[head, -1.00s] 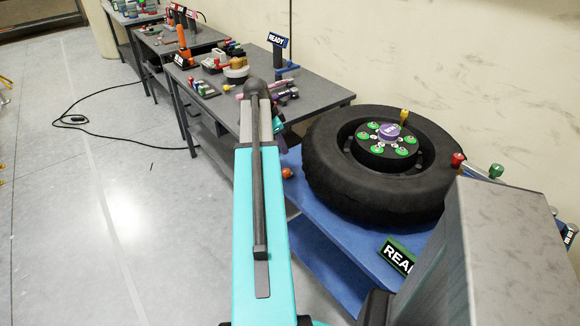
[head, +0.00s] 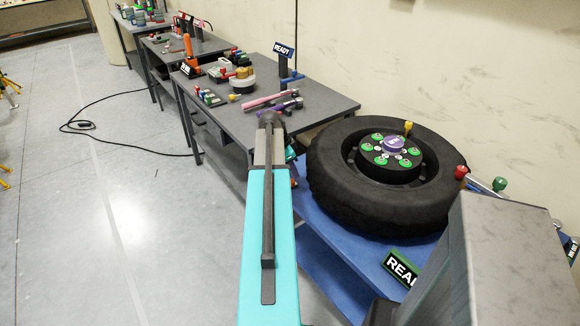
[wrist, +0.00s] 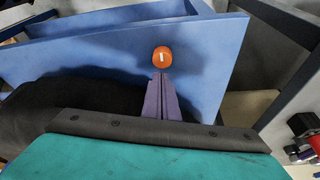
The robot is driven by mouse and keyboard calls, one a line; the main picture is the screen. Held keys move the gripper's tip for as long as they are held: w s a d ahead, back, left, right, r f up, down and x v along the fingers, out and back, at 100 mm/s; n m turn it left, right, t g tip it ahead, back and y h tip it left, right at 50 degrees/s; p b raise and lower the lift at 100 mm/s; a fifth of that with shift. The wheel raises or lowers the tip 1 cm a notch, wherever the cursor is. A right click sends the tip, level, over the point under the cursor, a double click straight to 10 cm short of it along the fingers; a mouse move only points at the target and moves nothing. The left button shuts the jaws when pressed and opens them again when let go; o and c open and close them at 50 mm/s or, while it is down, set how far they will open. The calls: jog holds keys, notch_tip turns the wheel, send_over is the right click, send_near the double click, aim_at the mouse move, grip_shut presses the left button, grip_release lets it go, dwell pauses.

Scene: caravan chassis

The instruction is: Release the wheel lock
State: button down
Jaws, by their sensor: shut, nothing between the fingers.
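A round orange knob (wrist: 162,58) with a white mark sits on the blue panel (wrist: 205,85) in the wrist view. A small part of an orange thing, seemingly the same knob, shows beside my arm in the head view (head: 293,183). My gripper (wrist: 160,78) is shut and empty, its purple fingers pointing at the knob. The fingertips are just below the knob in the picture; I cannot tell if they touch it. The black tyred wheel (head: 335,205) lies flat on the blue bench (head: 340,258), with a purple hub cap (head: 395,144) and several green discs.
A grey table (head: 325,97) with small tools and a READY sign (head: 284,50) stands beyond the wheel. A black cable (head: 130,152) lies on the open floor to the left.

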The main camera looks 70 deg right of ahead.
jog(key=shift+x, duration=1.1)
jog(key=shift+w+a, duration=0.35)
jog(key=shift+a, duration=0.2)
jog(key=shift+w+a, duration=0.35)
jog(key=shift+a, duration=0.2)
jog(key=shift+a, duration=0.1)
jog(key=shift+w, duration=0.1)
jog(key=p+v, duration=0.4)
jog(key=v, duration=0.6)
jog(key=shift+d, duration=0.25)
